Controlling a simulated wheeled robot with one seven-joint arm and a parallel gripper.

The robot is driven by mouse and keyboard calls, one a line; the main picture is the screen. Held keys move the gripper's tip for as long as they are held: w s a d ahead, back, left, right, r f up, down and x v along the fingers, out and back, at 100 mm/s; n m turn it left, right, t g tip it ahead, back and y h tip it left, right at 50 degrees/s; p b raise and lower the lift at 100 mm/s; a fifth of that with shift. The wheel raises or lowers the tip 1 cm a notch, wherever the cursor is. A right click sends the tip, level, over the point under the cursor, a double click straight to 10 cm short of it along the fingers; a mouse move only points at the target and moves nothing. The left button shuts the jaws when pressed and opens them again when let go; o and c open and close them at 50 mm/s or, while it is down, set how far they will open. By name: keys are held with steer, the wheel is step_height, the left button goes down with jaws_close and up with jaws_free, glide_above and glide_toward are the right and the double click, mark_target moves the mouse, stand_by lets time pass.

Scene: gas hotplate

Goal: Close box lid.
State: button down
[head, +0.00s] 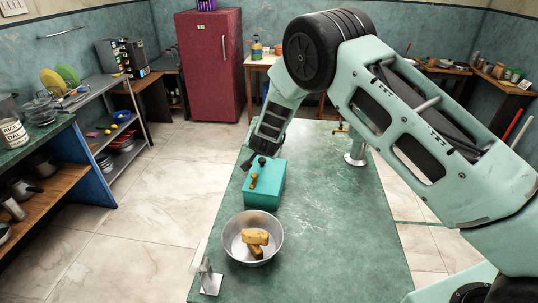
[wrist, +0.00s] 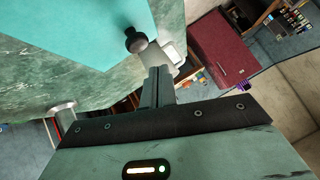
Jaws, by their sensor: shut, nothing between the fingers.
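A teal box (head: 264,190) stands on the green-topped table. Its top face looks flat and covered, with small tan knob-like parts on it. I cannot tell for sure whether the lid is fully down. In the wrist view a broad teal surface (wrist: 80,30), likely the box, fills the upper left, and a black round knob (wrist: 136,39) stands out at its edge. My gripper (head: 250,163) is at the far left corner of the box, its fingers shut and empty. In the wrist view the fingertips (wrist: 158,72) are just below the knob, with no clear contact.
A metal bowl (head: 252,238) with yellow-brown pieces stands in front of the box. A metal fixture (head: 209,278) is at the table's near left corner, and another metal stand (head: 356,152) is on the right edge. The green tabletop (head: 330,230) is clear on the right.

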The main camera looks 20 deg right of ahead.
steer(key=s+a+r+n+g+y+b, duration=0.1)
steer(key=s+a+r+n+g+y, duration=0.25)
steer(key=s, duration=0.65)
steer(key=s+a+r+n+b, duration=0.1)
steer(key=s+a+r+n, duration=0.1)
steer(key=s+a+r, duration=0.45)
steer(key=s+a+r+n+g+y+b, duration=0.1)
steer(key=s+a+r+n+g+y, duration=0.15)
steer(key=s+r, duration=0.7)
steer(key=s+d+f+n+g+h, duration=0.1)
steer(key=s+d+n+g+h, duration=0.1)
steer(key=s, duration=1)
steer(key=s+d+f+n+g+h, duration=0.1)
steer(key=s+d+n, duration=0.4)
steer(key=s, duration=0.8)
steer(key=shift+s+d+g+h, duration=0.15)
steer(key=shift+d+g+h, duration=0.3)
steer(key=shift+d, duration=0.25)
steer(key=shift+f, duration=0.1)
